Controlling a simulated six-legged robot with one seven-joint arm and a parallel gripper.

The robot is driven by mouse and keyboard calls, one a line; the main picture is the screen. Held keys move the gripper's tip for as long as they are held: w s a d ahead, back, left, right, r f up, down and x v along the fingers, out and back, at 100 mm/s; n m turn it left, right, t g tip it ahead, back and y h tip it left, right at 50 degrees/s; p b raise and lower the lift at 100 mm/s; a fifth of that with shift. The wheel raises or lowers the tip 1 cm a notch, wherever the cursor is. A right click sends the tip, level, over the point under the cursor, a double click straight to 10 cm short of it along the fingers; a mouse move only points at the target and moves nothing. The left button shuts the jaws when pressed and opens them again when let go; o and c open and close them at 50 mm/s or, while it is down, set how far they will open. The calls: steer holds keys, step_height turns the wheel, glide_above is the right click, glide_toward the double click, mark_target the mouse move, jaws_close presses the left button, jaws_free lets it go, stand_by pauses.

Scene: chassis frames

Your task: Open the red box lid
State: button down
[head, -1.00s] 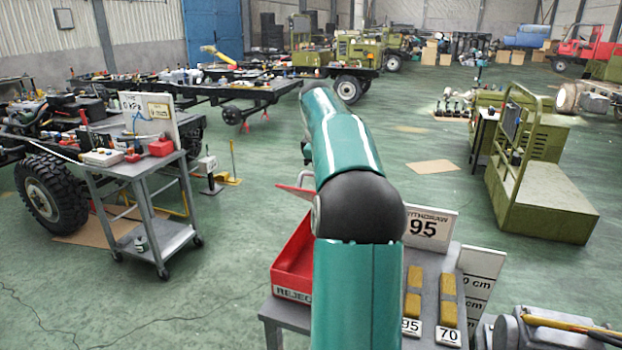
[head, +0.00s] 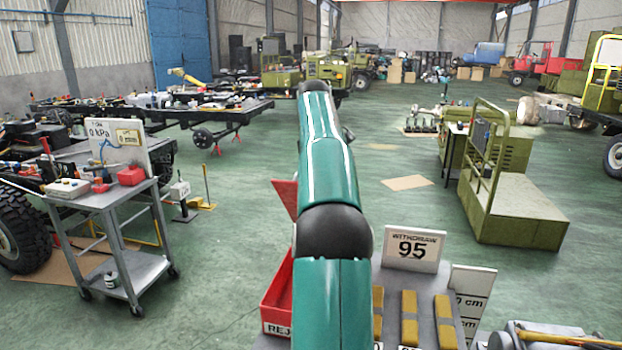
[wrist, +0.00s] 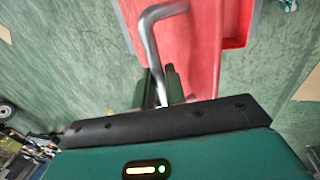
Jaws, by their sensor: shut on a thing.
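The red box (head: 275,302) stands on a grey bench below my arm, partly hidden by it. A tilted red panel, seemingly its lid (head: 284,197), shows raised above the box to the left of my elbow. In the wrist view a broad red surface (wrist: 200,60) lies beyond my gripper (wrist: 159,88). My gripper is shut on a bent grey metal handle (wrist: 152,50), which passes between the dark fingers. The handle's joint with the lid is not clear. In the head view my own arm hides the gripper.
Yellow bars (head: 409,318) and a white "WITHDRAW 95" sign (head: 415,249) are on the bench right of my arm. A grey trolley (head: 108,200) with tools stands at the left.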

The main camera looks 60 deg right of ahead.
steer(key=shift+w+d+r, duration=0.1)
steer(key=shift+d, duration=0.75)
steer(key=c, duration=1.5)
jaws_free()
steer(key=shift+d, duration=0.15)
steer(key=shift+o, duration=0.2)
steer(key=shift+a+r, duration=0.2)
steer(key=shift+w+a, duration=0.1)
steer(key=shift+a, duration=0.05)
